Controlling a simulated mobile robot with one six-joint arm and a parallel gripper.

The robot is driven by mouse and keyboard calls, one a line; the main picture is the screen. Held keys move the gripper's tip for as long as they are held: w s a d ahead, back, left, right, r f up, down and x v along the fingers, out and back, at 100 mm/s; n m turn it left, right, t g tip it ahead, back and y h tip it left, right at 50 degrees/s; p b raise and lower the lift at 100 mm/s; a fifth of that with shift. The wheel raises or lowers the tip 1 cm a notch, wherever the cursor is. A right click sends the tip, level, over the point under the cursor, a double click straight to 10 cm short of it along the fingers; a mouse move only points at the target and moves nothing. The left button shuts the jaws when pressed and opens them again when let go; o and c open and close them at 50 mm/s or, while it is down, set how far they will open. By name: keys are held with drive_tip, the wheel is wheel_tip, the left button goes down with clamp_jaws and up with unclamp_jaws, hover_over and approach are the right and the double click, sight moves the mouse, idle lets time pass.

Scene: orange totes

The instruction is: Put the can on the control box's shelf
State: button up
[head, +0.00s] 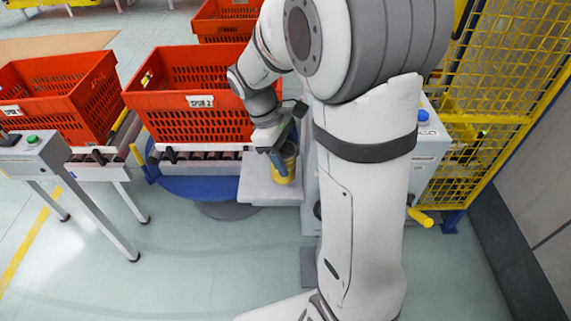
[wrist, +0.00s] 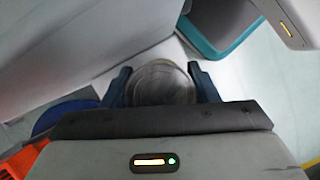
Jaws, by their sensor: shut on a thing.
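The can (head: 284,172) is yellow with a dark upper part in the head view, and its round grey top (wrist: 160,80) shows in the wrist view. My gripper (head: 280,155) is shut on it, with one blue finger on each side in the wrist view (wrist: 160,90). The can looks upright. It is over the pale shelf (head: 258,193) of the control box; I cannot tell whether its base touches the shelf. The control box (head: 431,135), white with a blue button, is mostly hidden behind my arm.
Orange totes stand on the roller conveyor at left, the nearer one (head: 185,115) close beside my gripper. A grey post with a green button (head: 33,140) is at far left. Yellow mesh fencing (head: 510,80) stands at right. The floor in front is clear.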

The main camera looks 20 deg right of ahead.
drive_tip(key=shift+f, duration=1.3)
drive_tip(key=o, duration=1.2)
drive_tip(key=shift+f, duration=0.15)
drive_tip(key=p+v, duration=0.1)
drive_tip(key=v, duration=1.1)
drive_tip(key=shift+w, duration=0.1)
